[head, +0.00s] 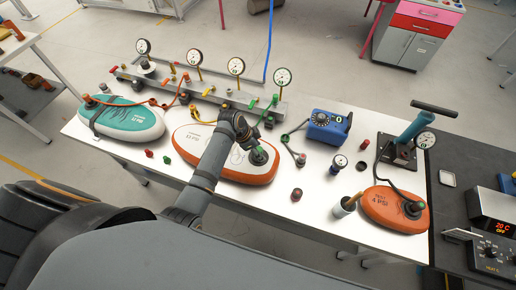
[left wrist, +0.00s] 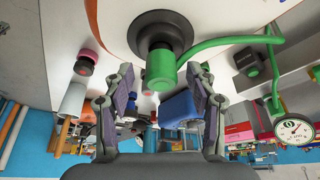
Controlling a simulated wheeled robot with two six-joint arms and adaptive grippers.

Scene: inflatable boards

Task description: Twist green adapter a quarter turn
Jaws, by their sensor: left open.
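The green adapter (head: 258,155) sits on the valve of the large orange-and-white board (head: 228,175) in the head view. In the left wrist view the green adapter (left wrist: 161,70) stands out from a black round valve base, with a green hose running from its side. My left gripper (head: 249,141) is at the adapter. In the left wrist view my left gripper (left wrist: 160,95) is open, with one finger on each side of the adapter and visible gaps between. The adapter's far side is hidden. My right gripper is not in view.
A teal board (head: 130,122) lies left and a small orange board (head: 394,210) right. A gauge manifold (head: 200,92) runs along the back. A blue pump box (head: 328,127), loose caps and a hand pump (head: 415,130) share the white table (head: 330,215).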

